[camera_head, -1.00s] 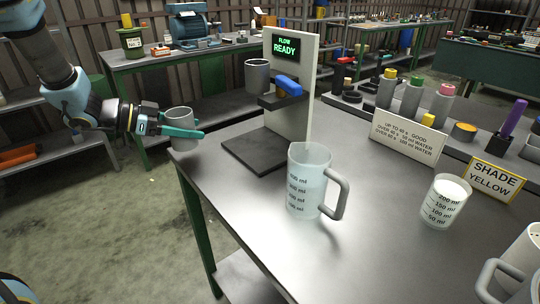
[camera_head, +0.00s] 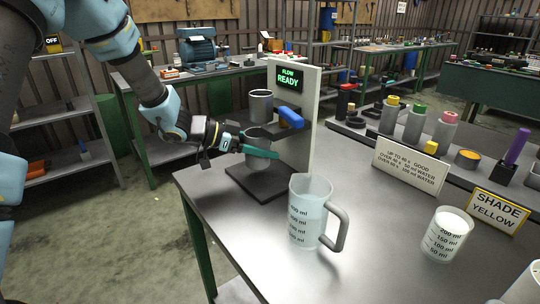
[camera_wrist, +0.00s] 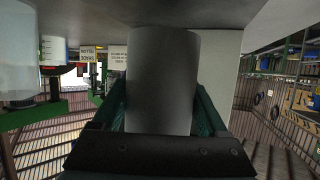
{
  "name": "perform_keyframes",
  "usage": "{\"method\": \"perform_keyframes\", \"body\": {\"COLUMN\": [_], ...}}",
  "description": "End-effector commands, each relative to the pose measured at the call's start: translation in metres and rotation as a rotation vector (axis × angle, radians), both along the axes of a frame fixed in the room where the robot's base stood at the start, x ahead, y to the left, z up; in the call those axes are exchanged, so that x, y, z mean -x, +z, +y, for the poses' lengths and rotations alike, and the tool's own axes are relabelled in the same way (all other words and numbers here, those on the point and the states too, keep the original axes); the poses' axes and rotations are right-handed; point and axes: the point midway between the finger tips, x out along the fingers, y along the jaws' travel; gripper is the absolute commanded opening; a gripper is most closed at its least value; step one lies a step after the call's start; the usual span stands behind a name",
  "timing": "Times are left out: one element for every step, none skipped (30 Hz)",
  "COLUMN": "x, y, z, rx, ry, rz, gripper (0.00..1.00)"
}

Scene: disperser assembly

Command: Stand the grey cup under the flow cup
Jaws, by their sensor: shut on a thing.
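My gripper (camera_head: 258,150) is shut on the grey cup (camera_head: 257,139), its green fingers on either side of it. In the wrist view the grey cup (camera_wrist: 162,80) fills the middle between the fingers. In the head view the held cup is upright, below the flow cup (camera_head: 261,106) and over the dark base plate (camera_head: 270,190) of the flow stand (camera_head: 307,95). I cannot tell whether the cup touches the plate. The stand's display reads FLOW READY. A blue lever (camera_head: 290,117) sits beside the flow cup.
A clear measuring jug (camera_head: 309,215) with liquid stands just in front of the stand. A beaker of white liquid (camera_head: 446,234) and a SHADE YELLOW sign (camera_head: 495,212) are at the right. Several capped bottles stand behind a notice board (camera_head: 409,171). The table's front middle is clear.

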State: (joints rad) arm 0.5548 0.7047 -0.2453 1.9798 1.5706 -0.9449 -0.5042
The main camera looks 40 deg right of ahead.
Motion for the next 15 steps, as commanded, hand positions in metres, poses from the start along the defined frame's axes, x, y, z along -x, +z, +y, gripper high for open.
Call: {"method": "perform_keyframes", "body": {"x": [0.001, 0.002, 0.004, 0.007, 0.009, 0.008, 0.007, 0.007, 0.007, 0.007, 0.007, 0.007, 0.007, 0.007, 0.007], "y": [0.0, 0.0, 0.0, 0.0, 0.0, -0.008, -0.013, -0.019, -0.024, -0.027, -0.03, -0.033, -0.034, -0.035, -0.036], "z": [-0.003, -0.005, -0.008, -0.012, -0.016, -0.015, -0.014, -0.014, -0.014, -0.014, -0.014, -0.014, -0.014, -0.014, -0.014], "rx": [0.0, -0.001, -0.001, -0.001, -0.001, -0.003, -0.004, -0.004, -0.003, -0.003, -0.003, -0.002, -0.001, 0.0, 0.0], "ry": [0.0, -0.001, -0.002, -0.003, -0.003, 0.001, 0.002, 0.002, 0.001, 0.001, 0.001, 0.001, 0.001, 0.0, 0.0], "rz": [0.0, 0.0, 0.0, 0.001, 0.001, 0.005, 0.006, 0.006, 0.005, 0.003, 0.003, 0.002, 0.002, 0.001, 0.001], "gripper": [0.13, 0.13, 0.13, 0.13, 0.13, 0.13, 0.13, 0.13, 0.13, 0.13, 0.13, 0.13, 0.13, 0.13, 0.13]}}
